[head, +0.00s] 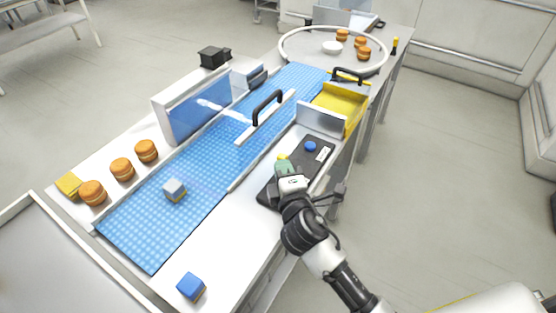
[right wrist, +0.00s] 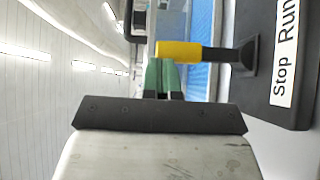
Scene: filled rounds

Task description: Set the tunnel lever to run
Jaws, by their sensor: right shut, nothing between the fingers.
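The tunnel lever has a yellow grip (right wrist: 179,51) on a dark stem and stands on a black control panel (head: 325,167). In the head view only a bit of its yellow grip (head: 282,157) shows beyond my fingers. A white label (right wrist: 286,52) on the panel reads "Stop Run" in the right wrist view. My right gripper (head: 284,168) has green fingers, shut and empty, over the panel's near left part. In the right wrist view its fingertips (right wrist: 163,66) are right at the yellow grip; I cannot tell whether they touch. My left gripper is not in view.
A blue knob (head: 310,146) sits on the panel. The blue belt (head: 140,225) carries a pale cube (head: 174,189) toward a clear-walled cover (head: 192,105). A blue cube (head: 190,287) lies on the near ledge. A yellow tray (head: 342,102) stands beyond the panel.

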